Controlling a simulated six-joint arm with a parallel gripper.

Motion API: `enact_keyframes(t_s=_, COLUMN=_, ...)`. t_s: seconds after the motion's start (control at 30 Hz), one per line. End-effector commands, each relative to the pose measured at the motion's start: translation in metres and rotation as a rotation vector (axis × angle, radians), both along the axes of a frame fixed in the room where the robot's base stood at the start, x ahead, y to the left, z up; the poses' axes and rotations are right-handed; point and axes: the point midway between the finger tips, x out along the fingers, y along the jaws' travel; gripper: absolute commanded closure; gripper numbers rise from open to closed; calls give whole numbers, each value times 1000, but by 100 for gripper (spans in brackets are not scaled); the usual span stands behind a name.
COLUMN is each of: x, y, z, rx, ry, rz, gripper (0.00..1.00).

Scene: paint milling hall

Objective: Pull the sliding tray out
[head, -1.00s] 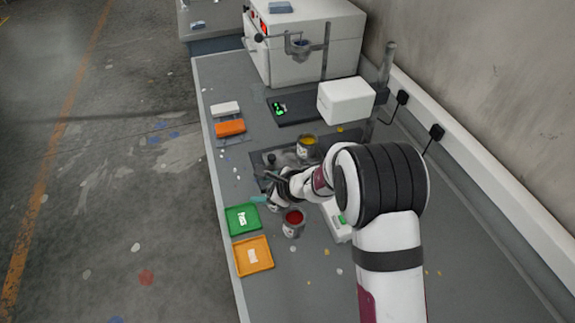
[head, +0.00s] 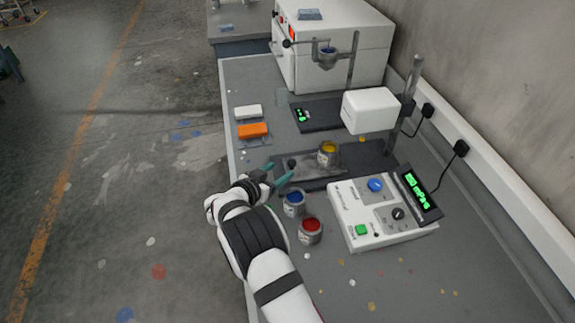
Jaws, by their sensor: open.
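The sliding tray (head: 318,170) appears to be the grey plate lying on a dark base (head: 366,156) on the bench. A can of yellow paint (head: 327,154) stands on it, and a small dark knob (head: 291,164) shows near its left end. My gripper (head: 280,174) is at the left end of the tray, with its two teal fingers apart and nothing seen between them. The fingers are close to the knob side; I cannot tell whether they touch the tray.
A blue paint can (head: 294,204) and a red paint can (head: 311,230) stand just below my gripper. A white control box (head: 375,222) is at right. A white block-shaped head (head: 369,111) on a post overhangs the base. Orange (head: 252,130) and white (head: 248,111) blocks lie at upper left.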

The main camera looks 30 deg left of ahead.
Motion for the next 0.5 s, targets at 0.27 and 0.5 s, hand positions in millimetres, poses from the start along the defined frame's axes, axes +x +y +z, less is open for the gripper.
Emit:
enact_keyframes(t_s=0.27, x=48, y=-1, z=-21, rx=1, ry=1, rz=-2, gripper=36)
enact_keyframes(t_s=0.5, x=54, y=0, z=-22, rx=0, ry=1, rz=1, gripper=36)
